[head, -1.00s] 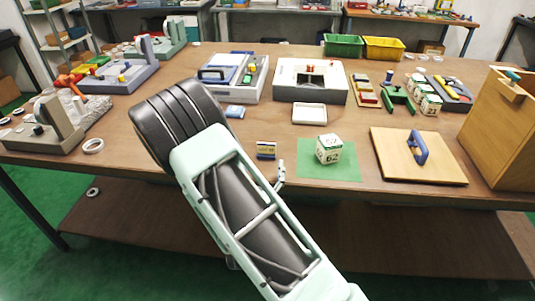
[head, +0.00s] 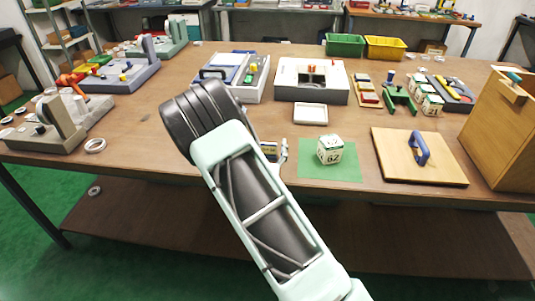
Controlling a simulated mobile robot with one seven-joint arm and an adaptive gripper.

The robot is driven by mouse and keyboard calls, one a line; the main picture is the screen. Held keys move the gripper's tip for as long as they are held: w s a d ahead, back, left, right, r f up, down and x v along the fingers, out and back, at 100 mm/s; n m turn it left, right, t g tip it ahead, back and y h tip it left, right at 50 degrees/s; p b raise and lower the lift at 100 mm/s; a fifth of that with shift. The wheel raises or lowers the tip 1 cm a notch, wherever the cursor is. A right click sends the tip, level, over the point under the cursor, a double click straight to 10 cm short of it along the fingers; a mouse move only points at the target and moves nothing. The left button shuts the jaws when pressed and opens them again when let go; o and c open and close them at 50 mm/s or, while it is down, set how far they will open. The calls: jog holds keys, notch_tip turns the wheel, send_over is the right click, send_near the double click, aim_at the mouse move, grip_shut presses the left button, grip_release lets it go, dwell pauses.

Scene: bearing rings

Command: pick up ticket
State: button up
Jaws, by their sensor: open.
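A small card with dark blue and tan bands (head: 269,150), which looks like the ticket, is near the front edge of the table, left of the green mat. My arm covers its left part, and its print is too small to read. My gripper (head: 284,151) shows only as a small pale part beside the card's right side. It is open, with nothing seen in it. I cannot tell whether it touches the card.
A white numbered block (head: 330,150) sits on the green mat (head: 345,174). A wooden board with a blue handle (head: 419,148) lies to the right. A white tray (head: 310,114) is behind.

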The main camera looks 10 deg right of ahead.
jog(key=c, duration=1.3)
jog(key=shift+r, duration=0.45)
notch_tip(320, 180, up, 2)
jog(key=shift+r, duration=0.25)
jog(key=s+r+p, duration=0.3)
jog(key=s+p, duration=0.1)
jog(key=s+r+p, duration=0.3)
jog(key=s, duration=0.2)
jog(key=s+r+p, duration=0.3)
jog(key=s+p, duration=0.1)
jog(key=shift+s+d+r+p, duration=0.15)
jog(key=shift+s+r+p, duration=0.2)
jog(key=shift+s+r, duration=0.05)
